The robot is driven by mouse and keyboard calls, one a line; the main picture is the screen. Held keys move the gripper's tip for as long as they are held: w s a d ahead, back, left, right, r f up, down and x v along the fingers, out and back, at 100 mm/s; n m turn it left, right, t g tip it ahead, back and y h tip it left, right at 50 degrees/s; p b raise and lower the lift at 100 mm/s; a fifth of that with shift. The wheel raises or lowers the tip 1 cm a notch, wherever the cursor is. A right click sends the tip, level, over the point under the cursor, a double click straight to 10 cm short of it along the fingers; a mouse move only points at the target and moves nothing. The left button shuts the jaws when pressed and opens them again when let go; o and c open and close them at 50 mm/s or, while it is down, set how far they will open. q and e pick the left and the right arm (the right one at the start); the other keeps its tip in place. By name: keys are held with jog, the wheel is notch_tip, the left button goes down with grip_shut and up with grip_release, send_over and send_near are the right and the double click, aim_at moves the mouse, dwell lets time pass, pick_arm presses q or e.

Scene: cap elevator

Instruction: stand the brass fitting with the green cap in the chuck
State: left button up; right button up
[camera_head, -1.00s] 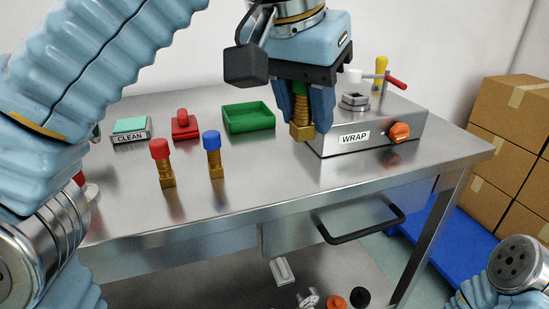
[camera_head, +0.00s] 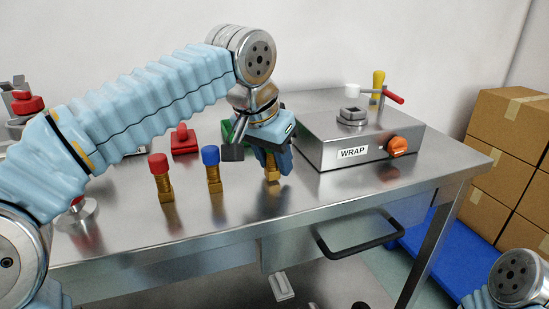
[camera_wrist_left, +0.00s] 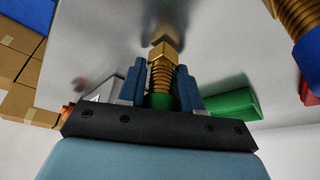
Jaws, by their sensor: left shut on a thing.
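My left gripper (camera_head: 273,168) is shut on the brass fitting (camera_head: 272,175), which hangs upright with its square foot down, close to the table top. I cannot tell whether the foot touches. In the left wrist view the threaded brass fitting (camera_wrist_left: 162,72) and its green cap (camera_wrist_left: 160,101) sit between the fingers (camera_wrist_left: 160,90). In the head view the gripper hides the cap. My right gripper is out of view.
Fittings with a red cap (camera_head: 158,164) and a blue cap (camera_head: 210,155) stand left of my gripper. An orange knob (camera_head: 398,147) and a red-tipped lever (camera_head: 392,97) are on the right. The green tray (camera_head: 228,130) is mostly hidden. The table front is clear.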

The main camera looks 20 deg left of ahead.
pick_arm(q)
jog(key=shift+f, duration=0.2)
jog(key=o, duration=1.1)
jog(key=v, duration=1.3)
jog(key=shift+a+r, duration=0.25)
jog(key=shift+r, duration=0.1)
jog(key=shift+s, duration=0.1)
